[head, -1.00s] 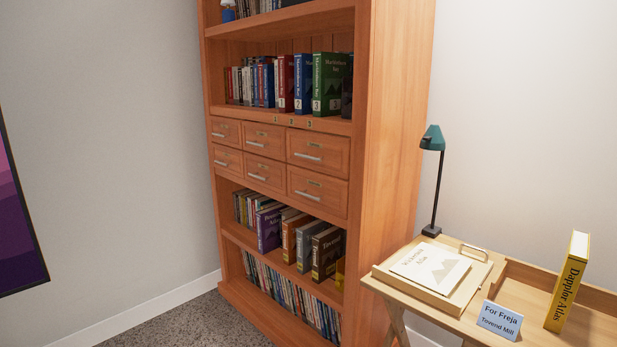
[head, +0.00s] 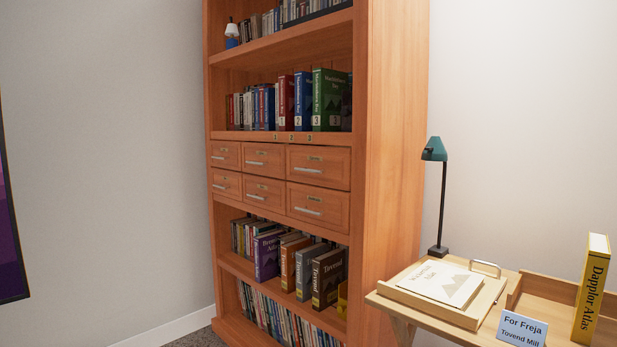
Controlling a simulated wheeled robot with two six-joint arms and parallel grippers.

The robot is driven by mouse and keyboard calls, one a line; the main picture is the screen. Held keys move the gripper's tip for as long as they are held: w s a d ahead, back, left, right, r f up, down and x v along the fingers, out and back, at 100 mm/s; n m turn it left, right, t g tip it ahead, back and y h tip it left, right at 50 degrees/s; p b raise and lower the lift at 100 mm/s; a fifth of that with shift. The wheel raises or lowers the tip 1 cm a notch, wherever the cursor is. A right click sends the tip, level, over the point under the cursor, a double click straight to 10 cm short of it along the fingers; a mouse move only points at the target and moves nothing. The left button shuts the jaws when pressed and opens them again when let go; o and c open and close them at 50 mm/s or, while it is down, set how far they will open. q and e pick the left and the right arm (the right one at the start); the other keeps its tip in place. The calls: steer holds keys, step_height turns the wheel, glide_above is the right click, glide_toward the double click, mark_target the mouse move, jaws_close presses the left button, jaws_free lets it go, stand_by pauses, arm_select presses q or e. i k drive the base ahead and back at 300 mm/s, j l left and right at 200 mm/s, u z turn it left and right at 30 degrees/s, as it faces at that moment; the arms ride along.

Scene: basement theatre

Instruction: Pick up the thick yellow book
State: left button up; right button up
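A thick yellow book (head: 591,288) stands upright on the wooden desk (head: 420,312) at the right. Its spine reads "Dapplor Atlas" in dark letters, and its lower end is close to the bottom of the picture. Another yellow item (head: 342,299), probably a book, shows only in part on a lower shelf of the bookcase, at the right end of a row. Neither of my grippers is in view.
A tall wooden bookcase (head: 395,150) with drawers stands left of the desk. The desk holds a dark green lamp (head: 435,150), a tray with a white "Atlas" book (head: 442,282) and a blue "For Freja" sign (head: 522,329).

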mark_target(596, 257)
steer(key=l+z, duration=0.15)
steer(key=z, duration=1.35)
steer(key=i+j, duration=0.05)
